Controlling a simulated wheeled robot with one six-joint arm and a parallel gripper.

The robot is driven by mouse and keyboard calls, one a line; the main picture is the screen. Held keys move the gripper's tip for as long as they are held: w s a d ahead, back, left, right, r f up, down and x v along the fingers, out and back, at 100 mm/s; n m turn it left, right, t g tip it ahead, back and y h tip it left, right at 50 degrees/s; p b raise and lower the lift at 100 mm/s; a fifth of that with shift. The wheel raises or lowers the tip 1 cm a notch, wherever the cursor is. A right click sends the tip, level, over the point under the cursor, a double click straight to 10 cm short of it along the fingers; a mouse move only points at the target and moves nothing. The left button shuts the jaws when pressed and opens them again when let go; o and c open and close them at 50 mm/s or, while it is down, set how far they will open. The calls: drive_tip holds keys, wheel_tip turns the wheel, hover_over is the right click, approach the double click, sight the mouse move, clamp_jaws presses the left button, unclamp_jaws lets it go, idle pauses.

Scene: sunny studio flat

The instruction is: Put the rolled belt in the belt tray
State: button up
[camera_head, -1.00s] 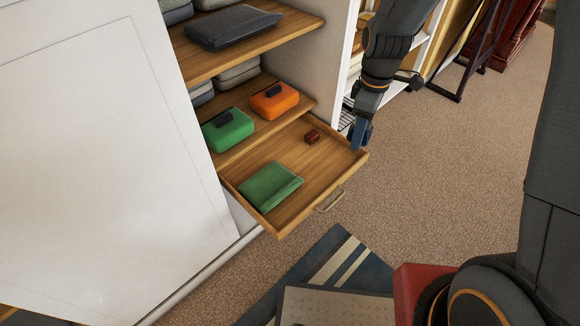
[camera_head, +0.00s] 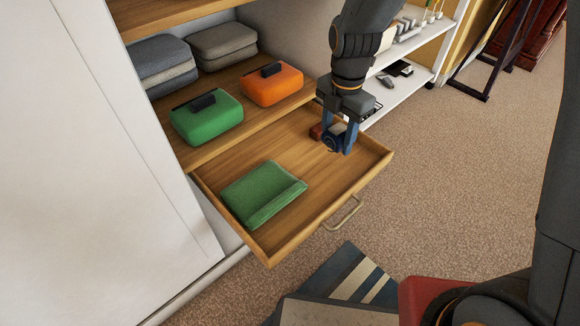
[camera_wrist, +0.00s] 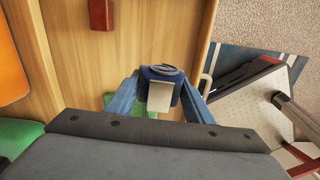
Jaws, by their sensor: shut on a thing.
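My gripper (camera_head: 338,143) hangs over the right part of the pulled-out wooden tray (camera_head: 318,208). Its blue fingers are shut on a small dark blue roll with a pale flat face, the rolled belt (camera_wrist: 161,74). In the wrist view the belt sits between the two fingertips (camera_wrist: 158,98). I cannot tell whether the belt touches the tray floor. A green folded cloth (camera_head: 262,192) lies in the tray's left part. A small red-brown block (camera_head: 317,131) lies in the tray just left of my gripper, and shows at the top of the wrist view (camera_wrist: 100,14).
A green case (camera_head: 207,118) and an orange case (camera_head: 271,84) stand on the shelf behind the tray. Grey folded clothes (camera_head: 222,42) lie further back. The tray has low rims and a front handle (camera_head: 343,213). Its middle floor is bare. A white shelf unit (camera_head: 408,75) stands right.

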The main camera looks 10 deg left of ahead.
sight(330, 172)
drive_tip(key=shift+w+a+f+n, duration=0.15)
drive_tip(key=shift+f+n, duration=0.15)
drive_tip(key=shift+f, duration=0.25)
wheel_tip(330, 172, down, 9)
drive_tip(key=b, duration=0.4)
drive_tip(key=shift+f, duration=0.2)
drive_tip(key=shift+f, duration=0.15)
drive_tip(key=o, duration=1)
